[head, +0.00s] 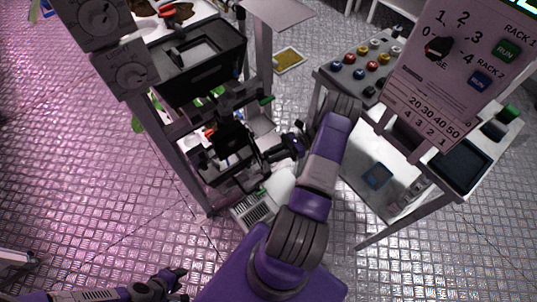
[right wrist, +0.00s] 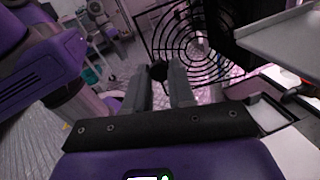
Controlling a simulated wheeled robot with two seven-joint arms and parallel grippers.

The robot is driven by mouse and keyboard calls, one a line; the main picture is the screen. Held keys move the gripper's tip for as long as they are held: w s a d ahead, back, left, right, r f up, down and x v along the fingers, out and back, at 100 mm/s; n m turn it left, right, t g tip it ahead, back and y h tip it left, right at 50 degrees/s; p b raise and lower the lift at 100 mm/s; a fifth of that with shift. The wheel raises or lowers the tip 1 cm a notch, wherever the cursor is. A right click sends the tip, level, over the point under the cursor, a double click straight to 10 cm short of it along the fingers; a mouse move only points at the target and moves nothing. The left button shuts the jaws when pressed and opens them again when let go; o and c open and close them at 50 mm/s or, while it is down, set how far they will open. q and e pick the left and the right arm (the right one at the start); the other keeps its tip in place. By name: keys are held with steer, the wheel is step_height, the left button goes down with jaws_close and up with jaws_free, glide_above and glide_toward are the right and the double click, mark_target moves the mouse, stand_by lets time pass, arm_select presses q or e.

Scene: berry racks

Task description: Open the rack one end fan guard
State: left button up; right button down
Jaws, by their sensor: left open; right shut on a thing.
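In the right wrist view the fan guard (right wrist: 190,45) is a black round wire grille. Pink-lit floor shows through its rings. My right gripper (right wrist: 158,76) is shut on a small dark knob (right wrist: 158,70) at the guard's lower left edge; the fingers partly hide it. In the head view my right gripper (head: 270,153) reaches left to the rack's lower level, beside a black unit (head: 232,143). The guard is too dark and small there to make out its angle. My left gripper (head: 178,284) is open and empty, low at the left, away from the rack.
The rack (head: 188,178) has a black tray (head: 205,68) above the black unit. At right stand a control panel (head: 455,75) and a white table (head: 385,185). A button box (head: 365,70) is behind my right arm. Metal floor is free at left.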

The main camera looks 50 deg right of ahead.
steer(key=c, duration=0.9)
jaws_free()
steer(key=shift+c, duration=0.2)
